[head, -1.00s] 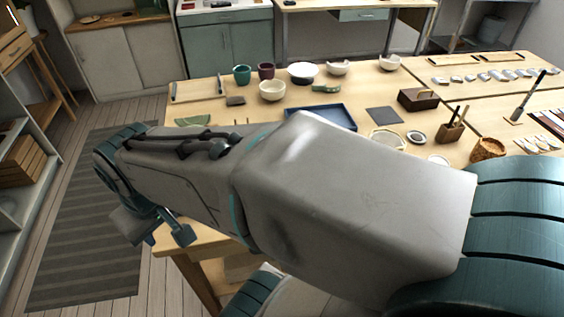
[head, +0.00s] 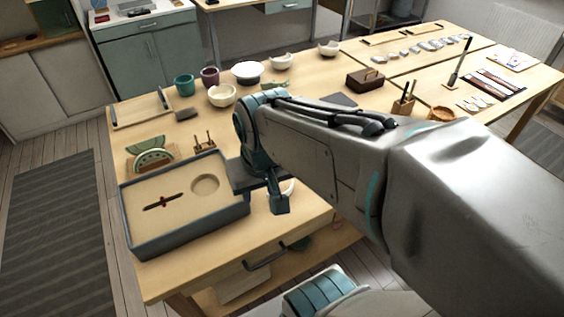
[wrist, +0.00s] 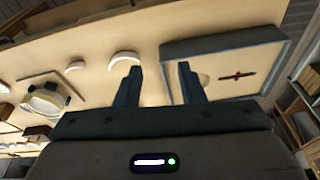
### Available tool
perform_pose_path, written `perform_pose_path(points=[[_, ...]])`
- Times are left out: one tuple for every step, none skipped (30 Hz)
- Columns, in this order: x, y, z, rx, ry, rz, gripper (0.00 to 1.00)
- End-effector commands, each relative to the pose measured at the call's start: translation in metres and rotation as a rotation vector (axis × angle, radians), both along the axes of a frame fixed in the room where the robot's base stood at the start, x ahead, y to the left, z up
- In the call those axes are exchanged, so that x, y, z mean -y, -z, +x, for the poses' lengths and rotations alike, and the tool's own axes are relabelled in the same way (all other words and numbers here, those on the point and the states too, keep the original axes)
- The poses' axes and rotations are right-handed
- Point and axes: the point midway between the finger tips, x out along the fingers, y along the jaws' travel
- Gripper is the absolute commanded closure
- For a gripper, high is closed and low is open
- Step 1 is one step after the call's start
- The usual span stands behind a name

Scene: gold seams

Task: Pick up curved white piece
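A curved white piece (wrist: 124,57) lies on the table, just beyond the left fingertip in the wrist view. A second, smaller curved white piece (wrist: 75,65) lies further left. In the head view, part of a white curved piece (head: 290,187) shows beside my gripper (head: 262,190), the rest hidden by my arm. My gripper is also in the wrist view (wrist: 158,68), its two dark fingers wide apart with nothing between them. I cannot tell its exact height over the table.
A blue-rimmed tray (head: 190,240) with a sandy inside, a round hollow and a dark red-centred stick lies left of my gripper. Green curved pieces (head: 150,152) stand behind it. Several bowls and cups, with a white bowl (head: 222,95) among them, stand at the back.

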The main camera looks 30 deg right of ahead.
Motion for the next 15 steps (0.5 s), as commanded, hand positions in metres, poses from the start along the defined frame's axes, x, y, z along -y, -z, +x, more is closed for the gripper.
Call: perform_pose_path(points=[[0.003,0.003,0.007,-0.018,0.061,0.020,0.64],[0.006,0.003,0.013,-0.030,0.112,0.034,0.64],[0.012,0.005,0.021,-0.049,0.193,0.056,0.64],[0.017,0.007,0.027,-0.064,0.261,0.074,0.64],[0.023,0.009,0.035,-0.080,0.336,0.092,0.64],[0.031,0.012,0.045,-0.102,0.440,0.117,0.64],[0.038,0.015,0.052,-0.119,0.522,0.134,0.64],[0.046,0.018,0.059,-0.137,0.601,0.150,0.64],[0.056,0.023,0.068,-0.158,0.707,0.171,0.64],[0.063,0.026,0.074,-0.173,0.785,0.185,0.64],[0.071,0.030,0.080,-0.187,0.859,0.198,0.64],[0.082,0.035,0.087,-0.207,0.954,0.211,0.64],[0.089,0.039,0.092,-0.220,1.022,0.222,0.64],[0.096,0.042,0.097,-0.230,1.084,0.231,0.64],[0.104,0.047,0.102,-0.244,1.159,0.239,0.64]])
